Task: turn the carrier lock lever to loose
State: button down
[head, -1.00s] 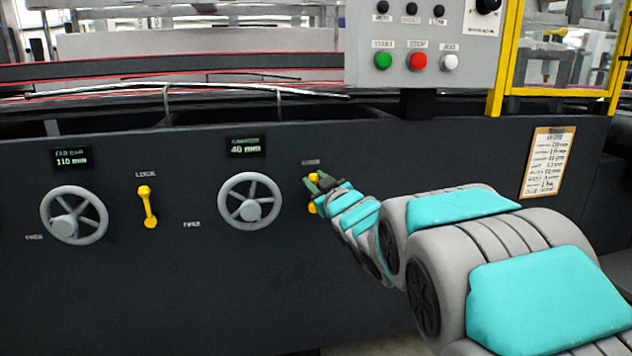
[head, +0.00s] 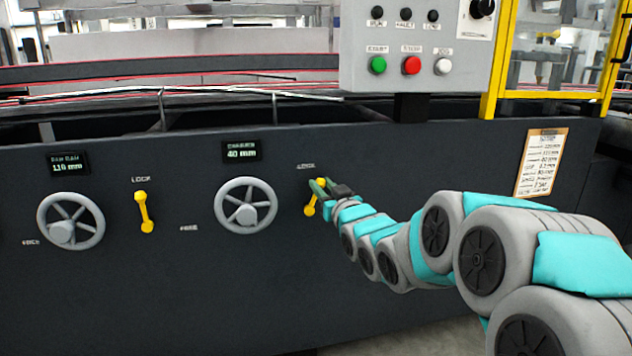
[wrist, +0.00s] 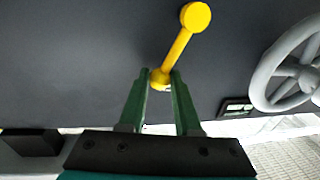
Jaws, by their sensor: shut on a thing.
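The carrier lock lever (head: 311,208) is a yellow bar with rounded ends on the dark panel, right of the right handwheel. It leans, its upper end toward the right. My gripper (head: 320,187) has its green fingers at the lever's upper end, partly hiding it. In the wrist view, which looks turned over, my gripper (wrist: 160,82) is shut on one end of the lever (wrist: 178,48). The lever's other, knobbed end stands free of the fingers. A small label above the lever appears to read LOCK.
A grey handwheel (head: 245,205) is just left of the lever, under a 40 mm display (head: 242,151). Another yellow lever (head: 144,212) and handwheel (head: 70,220) are farther left. A button box (head: 418,45) hangs above right. The panel below the lever is clear.

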jog(key=w+d+f+m+t+h+b, duration=0.1)
jog(key=f+m, duration=0.5)
jog(key=m, duration=0.7)
jog(key=shift+d+t+h+b, duration=0.45)
jog(key=shift+d+b, duration=0.85)
jog(key=shift+d, duration=0.4)
jog(key=shift+w+f+m, duration=0.1)
jog(key=shift+m, duration=0.2)
jog(key=c, duration=0.6)
grip_release()
jog(key=v, duration=0.7)
jog(key=shift+s+d, duration=0.15)
jog(key=shift+s, duration=0.2)
